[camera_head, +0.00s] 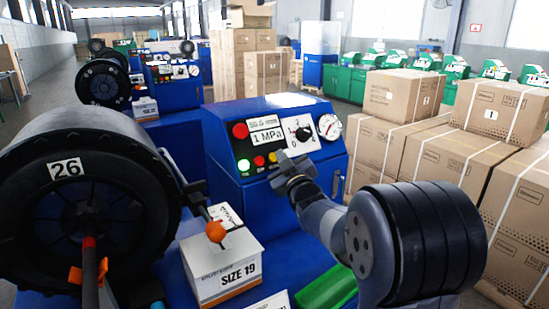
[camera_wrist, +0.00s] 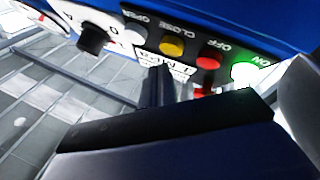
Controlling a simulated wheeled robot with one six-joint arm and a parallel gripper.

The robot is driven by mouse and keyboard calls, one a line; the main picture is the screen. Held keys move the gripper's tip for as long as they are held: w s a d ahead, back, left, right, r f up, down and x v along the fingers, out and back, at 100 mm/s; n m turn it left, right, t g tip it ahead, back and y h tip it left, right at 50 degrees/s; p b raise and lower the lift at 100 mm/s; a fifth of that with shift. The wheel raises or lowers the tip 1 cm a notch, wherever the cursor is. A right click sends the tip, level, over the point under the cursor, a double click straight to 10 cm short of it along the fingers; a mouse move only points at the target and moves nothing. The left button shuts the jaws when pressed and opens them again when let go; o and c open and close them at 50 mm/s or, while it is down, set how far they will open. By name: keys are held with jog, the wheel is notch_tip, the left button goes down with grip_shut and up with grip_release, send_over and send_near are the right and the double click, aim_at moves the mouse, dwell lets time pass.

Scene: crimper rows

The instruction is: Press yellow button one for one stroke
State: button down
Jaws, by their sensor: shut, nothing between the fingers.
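The yellow button (camera_head: 272,157) is on the sloped front panel of the blue machine (camera_head: 225,190), right of the red button (camera_head: 258,160) and the lit green button (camera_head: 243,165). In the wrist view the panel is upside down, and the yellow button (camera_wrist: 172,47) is by the label CLOSE, between the red button (camera_wrist: 208,60) and a white button (camera_wrist: 133,36) by OPEN. My gripper (camera_head: 283,158) is shut and empty, just right of the yellow button in the head view. Its dark fingers (camera_wrist: 158,86) point toward the panel in the wrist view. I cannot tell whether they touch it.
A larger red button (camera_head: 240,131), a "1 MPa" display (camera_head: 268,137), a black knob (camera_head: 303,133) and a gauge (camera_head: 329,126) are on the panel. Cartons (camera_head: 435,165) stand right.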

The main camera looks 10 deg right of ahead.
jog(key=shift+w+f, duration=0.1)
jog(key=shift+f, duration=0.05)
jog(key=shift+w+a+f+b, duration=0.15)
jog(key=shift+w+b, duration=0.1)
jog(key=shift+b, duration=0.25)
jog(key=shift+w+a+f+b, duration=0.15)
jog(key=shift+w+f+b, duration=0.1)
jog(key=shift+w+b, duration=0.15)
dwell(0.4)
jog(key=shift+s+r, duration=0.15)
jog(key=shift+s, duration=0.05)
jog(key=shift+s+d+r, duration=0.3)
jog(key=shift+s+r, duration=0.05)
jog(key=shift+s, duration=0.2)
jog(key=shift+s+d+r+p, duration=0.15)
jog(key=shift+s+d+r, duration=0.1)
jog(key=shift+s+r, duration=0.3)
jog(key=shift+s+d+r+p, duration=0.1)
jog(key=shift+s+d+r, duration=0.25)
jog(key=shift+s, duration=0.35)
jog(key=shift+s+d+r+p, duration=0.15)
jog(key=shift+s+d+r, duration=0.05)
jog(key=shift+s+r, duration=0.4)
jog(key=shift+f, duration=0.1)
dwell(1.0)
